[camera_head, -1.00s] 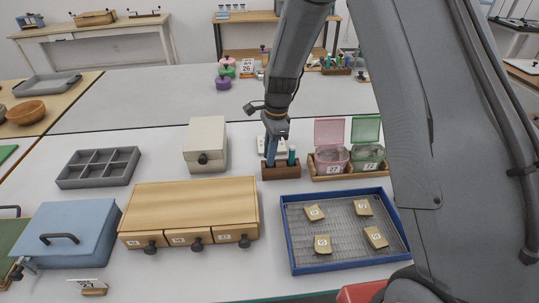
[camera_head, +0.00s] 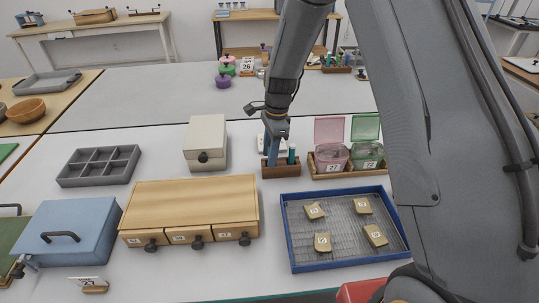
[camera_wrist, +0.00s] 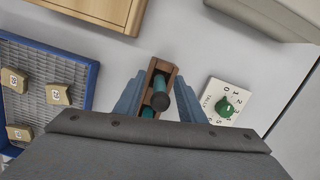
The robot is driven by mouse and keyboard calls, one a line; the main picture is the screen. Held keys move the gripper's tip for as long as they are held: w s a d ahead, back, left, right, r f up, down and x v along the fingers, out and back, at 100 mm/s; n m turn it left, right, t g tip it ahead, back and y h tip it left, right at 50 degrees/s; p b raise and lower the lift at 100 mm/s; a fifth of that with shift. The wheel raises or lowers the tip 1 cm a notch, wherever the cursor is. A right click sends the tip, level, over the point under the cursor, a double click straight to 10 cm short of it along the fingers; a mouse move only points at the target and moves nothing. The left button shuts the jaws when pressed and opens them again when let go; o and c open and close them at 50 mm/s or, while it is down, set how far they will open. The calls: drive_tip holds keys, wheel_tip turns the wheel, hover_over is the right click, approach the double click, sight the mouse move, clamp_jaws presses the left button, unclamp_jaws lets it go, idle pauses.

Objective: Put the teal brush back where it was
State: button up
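The wooden holder (camera_head: 282,172) stands on the white table behind the blue tray, and it also shows in the wrist view (camera_wrist: 169,69). A teal brush with a dark rounded end (camera_wrist: 159,101) stands in it, between my fingers. My gripper (camera_head: 271,163) points down at the holder's left part. In the wrist view its blue fingers (camera_wrist: 158,98) are apart, with gaps to both sides of the brush. A second teal item (camera_head: 291,155) stands in the holder's right part. In the wrist view it is partly hidden (camera_wrist: 148,112). My fingers hide the holder's left part in the head view.
A white dial box with a green knob (camera_wrist: 226,105) is just behind the holder. Lidded pink (camera_head: 331,157) and green (camera_head: 367,156) jars stand to its right. The blue tray (camera_head: 291,240) with sherds is in front, the wooden drawer unit (camera_head: 190,205) front left.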

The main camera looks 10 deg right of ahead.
drive_tip(key=r, duration=0.3)
drive_tip(key=d+r+b, duration=0.1)
drive_tip(key=r, duration=0.3)
drive_tip(key=r+b, duration=0.1)
drive_tip(key=r, duration=0.3)
drive_tip(key=shift+w+d+r, duration=0.1)
drive_tip(key=shift+d+r, duration=0.15)
drive_tip(key=s+d+n, duration=0.3)
drive_tip(key=s+n, duration=0.2)
drive_tip(key=s, duration=0.3)
drive_tip(key=s+d+f+n+h, duration=0.1)
drive_tip(key=s+d+n, duration=0.3)
drive_tip(key=s, duration=0.4)
drive_tip(key=s+d+f+n, duration=0.1)
drive_tip(key=s+d+n, duration=0.3)
drive_tip(key=s+n, duration=0.2)
drive_tip(key=shift+s+n+t, duration=0.3)
drive_tip(key=shift+s+t, duration=0.1)
drive_tip(key=shift+s, duration=0.6)
drive_tip(key=shift+d, duration=0.2)
